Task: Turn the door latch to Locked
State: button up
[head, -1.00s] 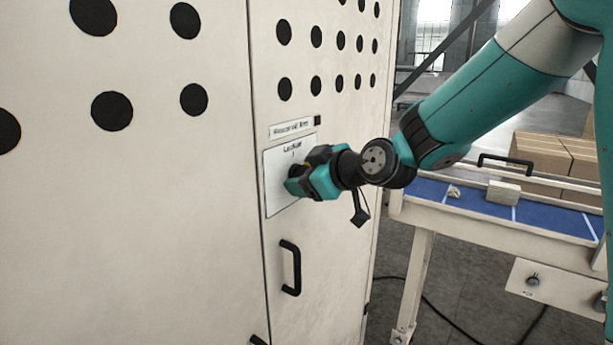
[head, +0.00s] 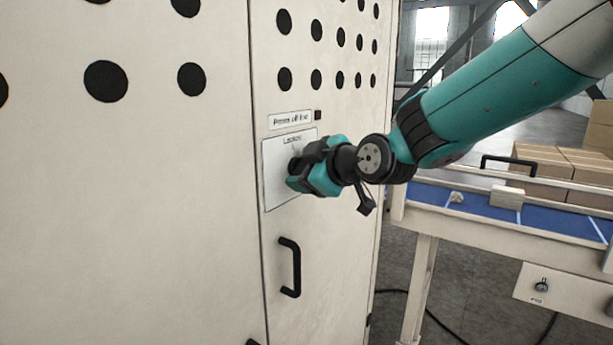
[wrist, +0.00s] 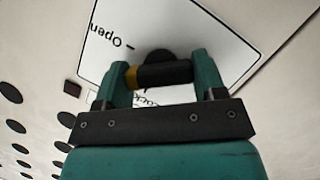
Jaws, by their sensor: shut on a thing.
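The door latch (wrist: 170,74) is a dark bar with a yellow end, on a round dark hub in front of a white label plate (head: 275,190). My gripper (wrist: 160,78) is shut on the latch bar, one teal finger at each end of it in the wrist view. In the head view my gripper (head: 298,174) reaches the plate from the right and hides most of the latch. The wrist view shows the word "Open" upside down at the plate's left. A second word, partly hidden behind my gripper, looks like "Locked". The exact latch angle is hard to tell.
The latch is on a pale cabinet door with rows of round black holes. A black door handle (head: 290,268) is below the plate. A small printed strip (head: 290,120) is above it. At right stands a bench with a blue top (head: 470,203) and cardboard boxes (head: 560,170).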

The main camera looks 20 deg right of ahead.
jog(key=shift+n+t+b, duration=0.3)
jog(key=shift+n+b, duration=0.1)
jog(key=shift+b, duration=0.3)
jog(key=shift+f+b, duration=0.1)
jog(key=shift+b, duration=0.3)
jog(key=shift+n+t+h+b, duration=0.55)
jog(key=shift+n+b, duration=0.95)
jog(key=shift+b, duration=1.45)
jog(key=shift+t+b, duration=0.25)
jog(key=shift+b, duration=0.15)
jog(key=shift+n+b, duration=0.5)
jog(key=shift+b, duration=0.25)
jog(key=shift+n+t+b, duration=0.8)
jog(key=shift+n+b, duration=0.6)
jog(key=shift+b, duration=1.1)
jog(key=shift+n+b, duration=0.3)
jog(key=shift+b, duration=0.15)
